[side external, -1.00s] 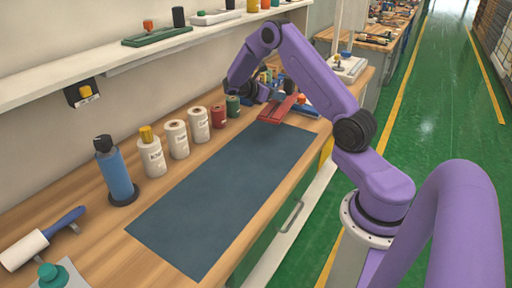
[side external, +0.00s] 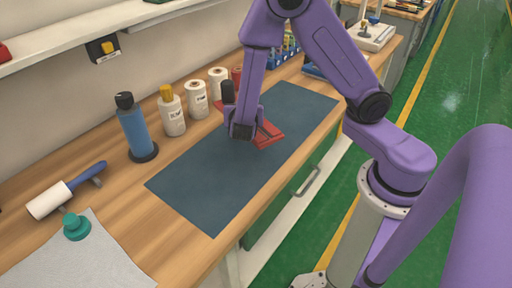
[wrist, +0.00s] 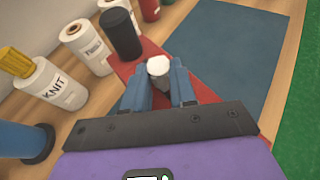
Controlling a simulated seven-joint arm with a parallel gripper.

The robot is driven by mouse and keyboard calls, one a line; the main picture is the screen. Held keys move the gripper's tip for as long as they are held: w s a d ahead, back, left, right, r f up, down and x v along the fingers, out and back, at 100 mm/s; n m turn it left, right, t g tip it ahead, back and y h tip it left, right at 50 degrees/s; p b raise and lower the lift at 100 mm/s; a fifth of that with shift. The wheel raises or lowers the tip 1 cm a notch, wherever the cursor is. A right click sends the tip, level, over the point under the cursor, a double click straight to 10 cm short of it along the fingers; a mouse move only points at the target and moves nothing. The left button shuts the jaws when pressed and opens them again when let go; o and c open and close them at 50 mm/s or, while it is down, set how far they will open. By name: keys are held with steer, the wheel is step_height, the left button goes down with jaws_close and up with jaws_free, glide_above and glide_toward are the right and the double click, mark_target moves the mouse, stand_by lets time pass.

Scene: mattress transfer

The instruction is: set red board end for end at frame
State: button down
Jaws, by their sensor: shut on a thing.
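The red board (side external: 267,135) is a long flat piece over the far half of the dark blue mat (side external: 205,185). My gripper (side external: 243,133) points down at its middle and hides part of it. In the wrist view the red board (wrist: 204,90) runs slantwise under my fingers. There my gripper (wrist: 159,82) is shut around a pale knob (wrist: 158,66) above the board. A black cylinder (wrist: 120,34) stands at the board's upper left end. I cannot tell whether the board touches the mat. No frame can be clearly made out.
A blue bottle (side external: 133,135), white spools (side external: 196,101) and a yellow-capped bottle (side external: 171,112) line the left side of the bench. A white roller (side external: 50,200) and a teal knob (side external: 76,226) lie at the near left. The near half of the mat is clear.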

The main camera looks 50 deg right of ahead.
steer(key=n+t+y, duration=0.2)
steer(key=shift+w+d+r+n, duration=0.1)
steer(key=shift+d+n, duration=0.05)
steer(key=shift+n, duration=0.15)
steer(key=shift+a+n+t+y, duration=0.25)
steer(key=shift+n+t+y, duration=0.45)
steer(key=shift+n+y, duration=0.35)
step_height(320, 180, up, 10)
steer(key=w+n+t+y, duration=0.1)
steer(key=n+y, duration=0.1)
steer(key=shift+w+y, duration=0.3)
steer(key=shift+y, duration=0.05)
steer(key=shift+n+t+y, duration=0.3)
steer(key=shift+n+y, duration=0.4)
steer(key=shift+n, duration=0.05)
steer(key=shift+s+a+f, duration=0.6)
steer(key=shift+a+f, duration=0.05)
steer(key=shift+f, duration=2.4)
steer(key=shift+s+a+f, duration=0.55)
steer(key=shift+a+f, duration=0.05)
steer(key=shift+f, duration=2.4)
steer(key=shift+s+a+f, duration=0.6)
steer(key=shift+a+f, duration=0.05)
steer(key=shift+f, duration=2.4)
steer(key=shift+f, duration=0.15)
